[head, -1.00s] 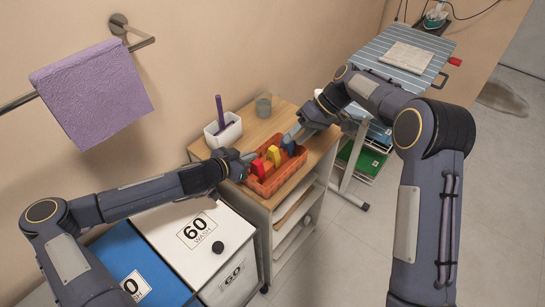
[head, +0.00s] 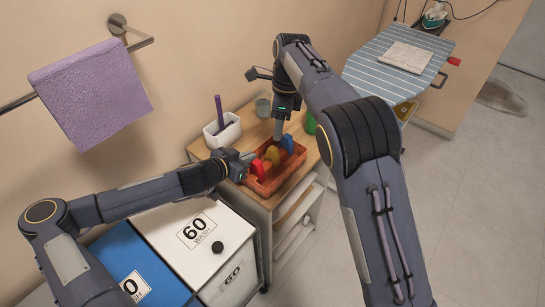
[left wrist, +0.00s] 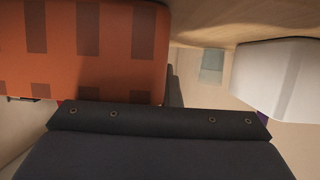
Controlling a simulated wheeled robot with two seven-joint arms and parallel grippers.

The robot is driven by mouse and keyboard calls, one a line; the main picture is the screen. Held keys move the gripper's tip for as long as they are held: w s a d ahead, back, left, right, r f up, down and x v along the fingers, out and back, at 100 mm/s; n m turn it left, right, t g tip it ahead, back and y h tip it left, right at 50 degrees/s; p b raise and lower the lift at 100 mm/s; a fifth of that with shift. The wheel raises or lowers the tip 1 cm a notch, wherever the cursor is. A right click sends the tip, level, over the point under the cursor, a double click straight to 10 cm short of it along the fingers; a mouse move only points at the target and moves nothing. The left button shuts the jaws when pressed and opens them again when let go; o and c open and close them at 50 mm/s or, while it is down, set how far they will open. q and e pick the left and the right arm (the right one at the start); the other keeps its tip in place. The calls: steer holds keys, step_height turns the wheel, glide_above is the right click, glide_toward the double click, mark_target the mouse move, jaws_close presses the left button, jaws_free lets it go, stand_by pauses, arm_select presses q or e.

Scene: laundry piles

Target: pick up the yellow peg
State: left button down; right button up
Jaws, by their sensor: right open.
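The yellow peg (head: 272,154) stands in an orange basket (head: 284,181) on the wooden cart top, between a red peg (head: 257,168) and a blue peg (head: 288,143). My right gripper (head: 278,134) is open and points down over the far side of the basket, above and behind the yellow peg, with nothing visible in it. My left gripper (head: 249,156) is at the basket's left end. In the left wrist view one finger lies along the basket wall (left wrist: 115,45); the other finger is hidden, so its opening is unclear.
A white holder (head: 222,130) with a purple stick and a grey cup (head: 263,106) stand on the cart behind the basket. A green item (head: 310,122) is at the cart's right. White and blue laundry bins are at the lower left.

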mark_target(272, 148)
steer(key=f+m, duration=0.2)
steer(key=f, duration=0.1)
steer(key=a+f+m+h, duration=0.1)
steer(key=f+m, duration=0.1)
steer(key=f, duration=0.1)
steer(key=f+m, duration=0.2)
steer(key=f, duration=0.1)
steer(key=shift+s+a+f+m+t, duration=0.3)
steer(key=shift+a+t, duration=0.1)
jaws_close()
stand_by(0.4)
step_height(272, 148, up, 10)
steer(key=shift+r, duration=0.1)
arm_select(q)
steer(key=c, duration=1.6)
jaws_free()
